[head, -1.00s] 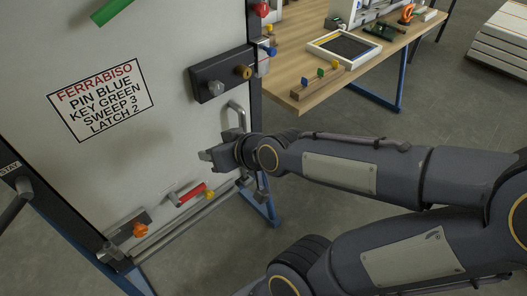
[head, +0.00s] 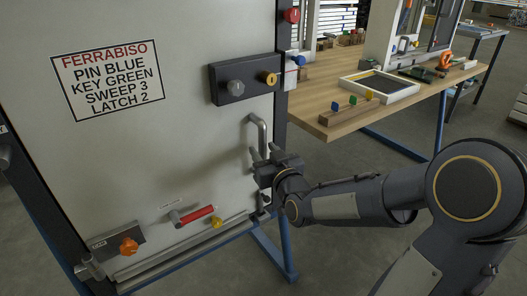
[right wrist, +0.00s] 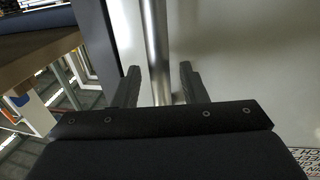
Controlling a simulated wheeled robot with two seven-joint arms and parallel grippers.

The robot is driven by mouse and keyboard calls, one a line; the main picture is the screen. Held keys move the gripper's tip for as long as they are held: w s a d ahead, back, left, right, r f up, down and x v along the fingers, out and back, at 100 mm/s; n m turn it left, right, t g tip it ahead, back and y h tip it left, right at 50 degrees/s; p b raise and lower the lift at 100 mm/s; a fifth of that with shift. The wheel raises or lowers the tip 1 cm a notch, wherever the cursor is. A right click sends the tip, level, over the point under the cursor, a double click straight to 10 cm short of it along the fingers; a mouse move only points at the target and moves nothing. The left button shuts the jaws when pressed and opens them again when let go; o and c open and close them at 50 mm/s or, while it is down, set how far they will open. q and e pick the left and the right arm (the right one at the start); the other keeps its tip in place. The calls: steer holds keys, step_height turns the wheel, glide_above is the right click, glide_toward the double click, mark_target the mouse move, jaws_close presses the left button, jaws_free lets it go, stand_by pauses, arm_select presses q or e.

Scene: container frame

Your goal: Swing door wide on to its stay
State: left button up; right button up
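The white door (head: 120,165) fills the left of the head view, with a FERRABISO instruction label (head: 112,80). A grey bar handle (head: 263,132) stands near its right edge. My right gripper (head: 265,155) is at the lower end of this handle. In the right wrist view the handle bar (right wrist: 157,40) runs between my two fingers (right wrist: 160,80), which are apart with gaps at both sides. A dark part of the stay (head: 4,156) shows at the far left edge, mostly cut off. My left gripper is out of view.
A black plate (head: 225,92) with two knobs, a red-handled latch (head: 196,215) and an orange knob (head: 128,246) sit on the door. A wooden bench (head: 335,128) with trays and blocks stands behind, right. Blue legs (head: 272,252) stand below.

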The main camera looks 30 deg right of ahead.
steer(key=shift+w+d, duration=0.1)
steer(key=shift+w, duration=0.75)
jaws_close()
